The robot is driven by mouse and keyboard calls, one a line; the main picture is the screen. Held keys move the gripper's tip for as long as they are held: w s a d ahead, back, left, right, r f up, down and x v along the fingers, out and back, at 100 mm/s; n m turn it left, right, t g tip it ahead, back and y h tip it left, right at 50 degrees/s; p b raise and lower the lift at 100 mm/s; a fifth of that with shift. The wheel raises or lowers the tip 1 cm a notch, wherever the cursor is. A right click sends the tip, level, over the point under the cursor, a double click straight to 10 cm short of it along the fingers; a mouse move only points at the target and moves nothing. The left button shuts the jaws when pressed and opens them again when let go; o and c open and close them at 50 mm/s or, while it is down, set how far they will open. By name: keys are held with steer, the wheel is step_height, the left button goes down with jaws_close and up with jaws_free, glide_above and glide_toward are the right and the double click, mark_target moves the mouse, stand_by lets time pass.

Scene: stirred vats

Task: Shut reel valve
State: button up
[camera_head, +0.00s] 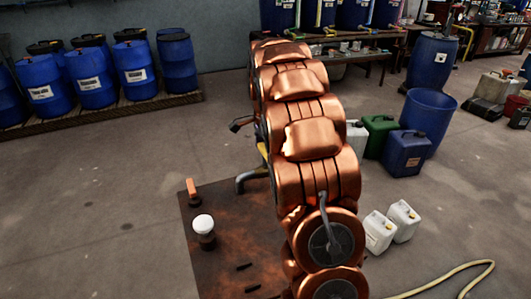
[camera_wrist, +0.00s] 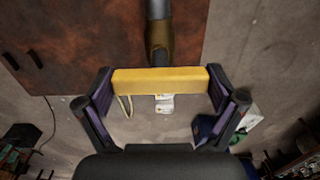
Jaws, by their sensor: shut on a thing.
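The valve's yellow handle (camera_wrist: 160,80) lies level across the wrist view. A brass-coloured fitting and grey pipe (camera_wrist: 159,30) run up from its middle. My gripper (camera_wrist: 161,84) has a finger at each end of the handle and is shut on it. How far the valve is turned cannot be told.
A rusty-brown table top (camera_head: 222,255) bears a white-capped jar (camera_head: 204,228) and small items. Blue drums (camera_head: 92,78) stand on a pallet at the back left. Several canisters (camera_head: 403,152) and a yellow hose (camera_head: 460,272) lie to the right. The floor between is open.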

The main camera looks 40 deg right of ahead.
mark_target(265, 149)
stand_by(0.4)
steer(key=o, duration=0.8)
steer(key=shift+r, duration=0.1)
step_height(265, 149, up, 10)
steer(key=shift+r, duration=0.9)
